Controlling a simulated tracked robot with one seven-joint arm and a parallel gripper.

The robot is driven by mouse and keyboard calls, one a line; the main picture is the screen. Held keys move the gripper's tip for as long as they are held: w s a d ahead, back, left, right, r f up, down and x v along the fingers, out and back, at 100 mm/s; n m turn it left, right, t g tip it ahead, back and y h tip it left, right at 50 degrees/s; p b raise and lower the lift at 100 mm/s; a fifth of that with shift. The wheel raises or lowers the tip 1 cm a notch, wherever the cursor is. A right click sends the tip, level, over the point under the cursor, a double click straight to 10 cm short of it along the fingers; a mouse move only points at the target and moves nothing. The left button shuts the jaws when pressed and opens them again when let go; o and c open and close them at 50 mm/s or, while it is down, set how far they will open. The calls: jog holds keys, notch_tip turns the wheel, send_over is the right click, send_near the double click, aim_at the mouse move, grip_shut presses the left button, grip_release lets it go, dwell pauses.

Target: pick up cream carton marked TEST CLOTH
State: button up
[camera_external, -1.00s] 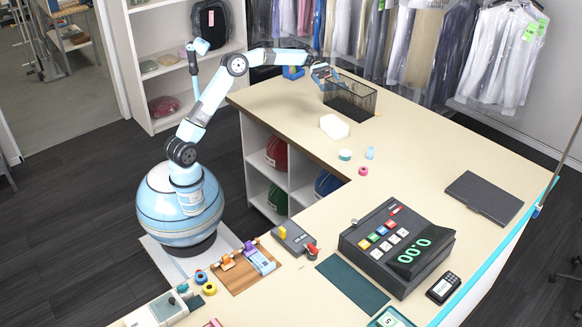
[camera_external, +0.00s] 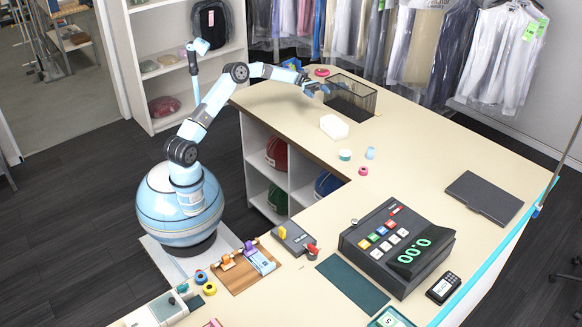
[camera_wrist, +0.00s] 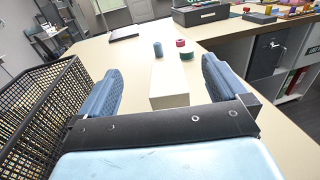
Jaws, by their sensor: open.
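The cream carton (camera_external: 334,127) is a pale block lying on the beige counter in front of the wire basket. No marking on it is legible. In the wrist view the carton (camera_wrist: 168,84) shows ahead of my gripper, framed between the two blue fingers, with its near end close to the black palm bar. My gripper (camera_external: 318,90) is open and empty, beside the basket's left side and behind the carton in the external view. It also shows in the wrist view (camera_wrist: 161,70). The carton stands apart from the fingers in the external view.
The black wire basket (camera_external: 366,101) stands close to my gripper. A teal roll (camera_external: 345,155), a blue roll (camera_external: 370,153) and a pink roll (camera_external: 363,171) sit in front of the carton. The cash register (camera_external: 385,245) is farther forward. The counter right of the carton is clear.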

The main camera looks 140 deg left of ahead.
send_near(332, 119)
jog(key=s, duration=0.3)
jog(key=shift+s+a+f, duration=0.15)
jog(key=shift+s+f, duration=0.2)
jog(key=shift+f, duration=0.05)
jog(key=shift+w+f, duration=0.15)
jog(key=shift+w, duration=0.15)
jog(key=w, duration=0.2)
jog(key=w+d, duration=0.1)
jog(key=w, duration=0.4)
jog(key=shift+w+d, duration=0.3)
jog(key=shift+w, duration=0.05)
jog(key=shift+w+d+r, duration=0.1)
jog(key=shift+w+d, duration=0.05)
jog(key=shift+w, duration=0.7)
jog(key=shift+w+d+r, duration=0.15)
jog(key=shift+w, duration=0.75)
jog(key=shift+w+d+r, duration=0.1)
jog(key=shift+w+d, duration=0.05)
jog(key=shift+w, duration=0.7)
jog(key=shift+c, duration=0.3)
jog(key=c, duration=0.8)
